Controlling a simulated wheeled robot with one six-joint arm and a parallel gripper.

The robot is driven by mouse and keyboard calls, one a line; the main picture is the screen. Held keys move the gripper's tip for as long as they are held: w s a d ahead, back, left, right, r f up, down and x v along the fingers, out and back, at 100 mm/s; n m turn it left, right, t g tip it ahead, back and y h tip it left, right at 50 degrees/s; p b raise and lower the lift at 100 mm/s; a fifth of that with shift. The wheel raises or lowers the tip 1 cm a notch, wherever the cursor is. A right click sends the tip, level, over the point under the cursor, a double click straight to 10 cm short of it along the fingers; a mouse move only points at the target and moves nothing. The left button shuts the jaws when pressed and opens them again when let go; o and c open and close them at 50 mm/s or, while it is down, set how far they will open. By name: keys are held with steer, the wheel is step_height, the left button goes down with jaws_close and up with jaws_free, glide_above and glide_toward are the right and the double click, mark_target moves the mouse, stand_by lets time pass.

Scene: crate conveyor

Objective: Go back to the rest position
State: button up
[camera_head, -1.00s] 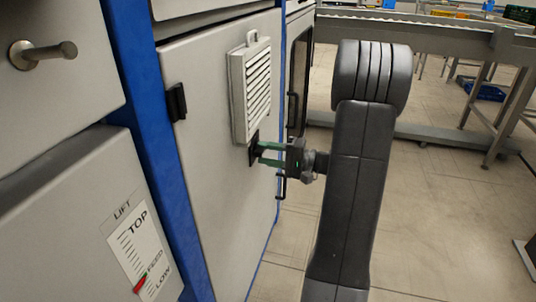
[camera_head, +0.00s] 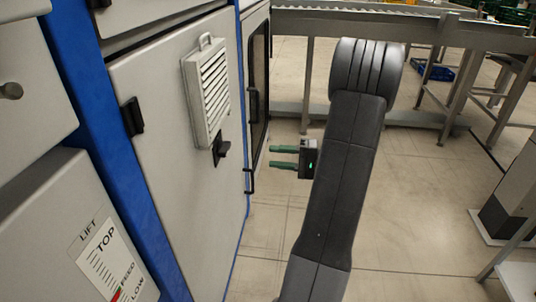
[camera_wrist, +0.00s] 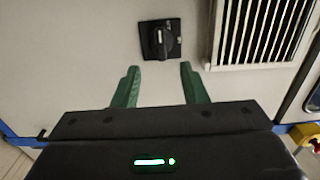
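My gripper (camera_head: 283,157) has two green fingers, and in the head view it hangs in free air to the right of the cabinet door. In the wrist view my gripper (camera_wrist: 160,85) is open with nothing between its fingers. A black rotary switch (camera_head: 221,150) sits on the cabinet front below a vent grille. It also shows in the wrist view (camera_wrist: 160,40), beyond the fingertips and apart from them. My dark arm stands upright in the middle of the head view.
The grey cabinet (camera_head: 170,110) with its louvred vent (camera_head: 207,92) and blue frame fills the left. A LIFT scale (camera_head: 108,262) shows at lower left. Open floor lies right of the cabinet.

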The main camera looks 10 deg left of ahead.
mark_target(227, 150)
steer(key=shift+a, duration=0.1)
stand_by(0.5)
steer(key=a+b, duration=0.1)
steer(key=a, duration=0.3)
steer(key=a+b, duration=0.1)
steer(key=a, duration=0.4)
steer(key=a+b, duration=0.1)
steer(key=a, duration=0.3)
steer(key=shift+s+a, duration=0.35)
steer(key=shift+s, duration=0.05)
steer(key=shift+d, duration=0.1)
steer(key=d+p, duration=0.3)
steer(key=d, duration=1.1)
steer(key=a, duration=0.4)
steer(key=a+b, duration=0.1)
steer(key=a, duration=0.4)
steer(key=a+b, duration=0.1)
steer(key=a, duration=0.4)
steer(key=shift+a+r, duration=0.1)
steer(key=shift+r, duration=0.15)
steer(key=m+p, duration=0.1)
steer(key=p, duration=0.1)
steer(key=m+p, duration=0.1)
steer(key=p, duration=0.1)
steer(key=m+p, duration=0.2)
steer(key=shift+w+r, duration=0.1)
steer(key=shift+r, duration=0.15)
steer(key=shift+m+p, duration=0.6)
steer(key=shift+p, duration=0.1)
steer(key=shift+f, duration=0.1)
